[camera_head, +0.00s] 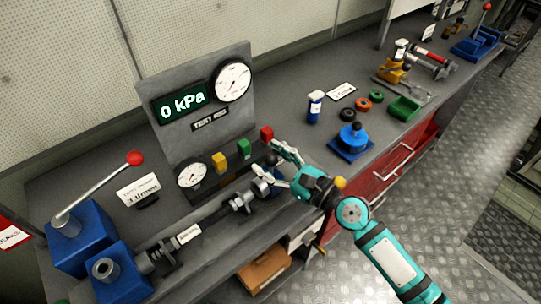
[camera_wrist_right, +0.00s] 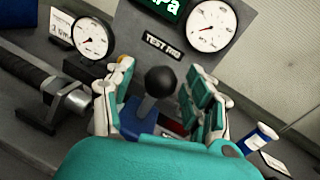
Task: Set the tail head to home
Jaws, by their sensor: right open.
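The test rig's long dark cylinder (camera_head: 215,216) lies along the bench. At its right end stands a blue part with a lever and a round black knob (camera_wrist_right: 160,80), perhaps the tail head; no label confirms this. In the head view my gripper mostly covers this part. My right gripper (camera_head: 274,163) is open at that end. In the right wrist view the gripper's (camera_wrist_right: 163,92) fingers stand on either side of the black knob, apart from each other. I cannot tell whether either touches it. My left gripper is not in view.
The rig panel (camera_head: 237,113) behind has a display reading 0 kPa and dial gauges. A blue pump with a red-knobbed lever (camera_head: 135,158) stands at left. Yellow, green and red blocks (camera_head: 244,147) sit behind the gripper.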

